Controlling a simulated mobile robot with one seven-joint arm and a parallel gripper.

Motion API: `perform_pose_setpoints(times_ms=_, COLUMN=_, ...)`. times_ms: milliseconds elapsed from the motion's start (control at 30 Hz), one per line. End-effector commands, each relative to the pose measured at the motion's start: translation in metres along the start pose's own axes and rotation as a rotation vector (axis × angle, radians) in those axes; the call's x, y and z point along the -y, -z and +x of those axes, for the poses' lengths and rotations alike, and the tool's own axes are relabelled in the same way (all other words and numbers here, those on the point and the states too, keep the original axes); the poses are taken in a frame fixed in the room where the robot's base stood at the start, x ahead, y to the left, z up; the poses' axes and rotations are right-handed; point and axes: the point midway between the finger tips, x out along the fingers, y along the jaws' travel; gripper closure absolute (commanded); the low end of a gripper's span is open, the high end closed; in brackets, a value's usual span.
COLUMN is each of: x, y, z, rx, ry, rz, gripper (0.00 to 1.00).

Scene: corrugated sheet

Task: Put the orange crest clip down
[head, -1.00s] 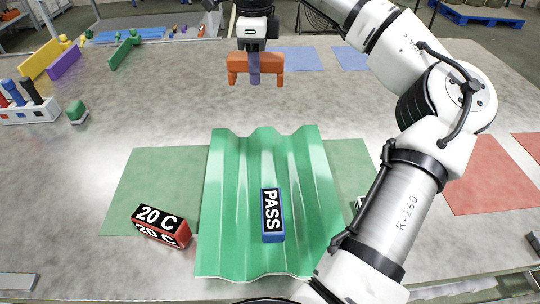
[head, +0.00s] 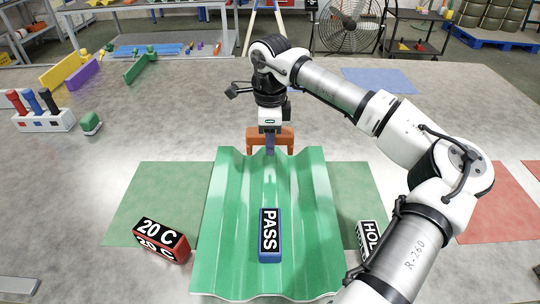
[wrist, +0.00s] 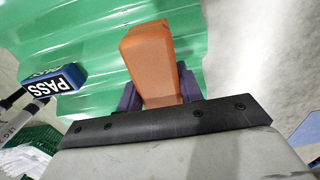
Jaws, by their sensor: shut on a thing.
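My gripper (head: 270,148) is shut on the orange crest clip (head: 255,138), just over the far edge of the green corrugated sheet (head: 225,220). I cannot tell whether the clip touches the sheet. In the wrist view the clip (wrist: 150,60) stands out between the purple fingers (wrist: 187,85), with the green sheet (wrist: 85,35) behind it. The blue PASS block (head: 270,240) lies on the near half of the sheet; it also shows in the wrist view (wrist: 55,82).
The sheet lies over a green mat (head: 140,200). A red 20 C block (head: 160,240) stands left of it, and a HOLD block (head: 368,238), partly hidden by my arm, right. A blue mat (head: 380,79) lies behind.

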Motion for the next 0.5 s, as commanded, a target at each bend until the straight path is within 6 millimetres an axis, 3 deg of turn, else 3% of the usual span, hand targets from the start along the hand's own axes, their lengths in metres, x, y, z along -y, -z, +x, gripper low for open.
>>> perform_pose_setpoints(times_ms=267, x=0.0, y=0.0, z=0.025, rx=-0.001, ry=0.0, rz=0.0, gripper=0.89)
perform_pose_setpoints(times_ms=500, x=0.0, y=0.0, z=0.058, rx=0.0, ry=-0.001, rz=-0.001, gripper=0.89)
